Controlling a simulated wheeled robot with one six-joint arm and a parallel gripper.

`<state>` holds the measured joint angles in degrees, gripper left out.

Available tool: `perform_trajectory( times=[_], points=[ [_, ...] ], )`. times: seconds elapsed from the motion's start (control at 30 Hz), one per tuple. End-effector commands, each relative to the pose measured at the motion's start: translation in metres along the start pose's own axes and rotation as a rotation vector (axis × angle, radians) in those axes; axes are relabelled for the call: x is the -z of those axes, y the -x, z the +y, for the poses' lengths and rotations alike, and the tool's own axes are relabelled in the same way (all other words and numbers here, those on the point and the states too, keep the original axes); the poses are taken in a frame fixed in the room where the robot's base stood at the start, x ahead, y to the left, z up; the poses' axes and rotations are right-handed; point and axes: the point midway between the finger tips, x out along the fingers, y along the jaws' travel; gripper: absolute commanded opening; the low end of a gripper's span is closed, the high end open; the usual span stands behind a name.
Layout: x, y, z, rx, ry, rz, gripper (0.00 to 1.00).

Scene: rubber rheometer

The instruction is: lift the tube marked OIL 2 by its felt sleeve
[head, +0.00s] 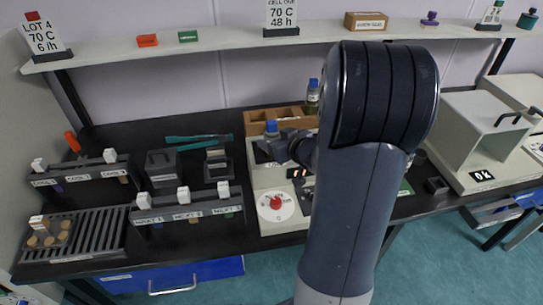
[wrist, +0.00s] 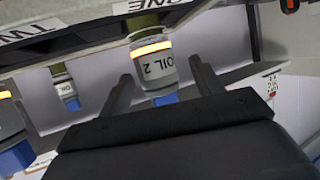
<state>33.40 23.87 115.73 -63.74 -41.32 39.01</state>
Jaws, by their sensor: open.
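The tube marked OIL 2 (wrist: 153,68) shows in the wrist view, which looks upside down. It has a pale band with black lettering, an orange band and a blue cap (wrist: 165,99). I cannot tell which part is the felt sleeve. My gripper (wrist: 160,72) is open, with one finger to each side of the tube; I cannot tell if either touches it. In the head view my arm hides most of this area. A blue-capped tube (head: 312,97) stands by the wooden rack (head: 254,116), and a blue cap (head: 271,127) shows beside my wrist.
Other blue-capped tubes are close by at the left of the wrist view (wrist: 66,89). The instrument with a red knob (head: 276,202) stands in front of the rack. Labelled racks (head: 190,211) and a slatted tray (head: 100,232) are at left, a grey oven (head: 487,137) at right.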

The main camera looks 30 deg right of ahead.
Motion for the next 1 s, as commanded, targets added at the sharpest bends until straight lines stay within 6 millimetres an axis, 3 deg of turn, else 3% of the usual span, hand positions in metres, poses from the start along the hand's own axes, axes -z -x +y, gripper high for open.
perform_trajectory(
  times=[0.23,0.53,1.0],
  points=[
    [-0.004,-0.031,0.003,0.001,0.0,0.0,0.62],
    [-0.004,-0.035,0.003,0.0,0.0,0.0,0.62],
    [-0.004,-0.035,0.003,0.0,0.0,0.0,0.24]
  ],
)
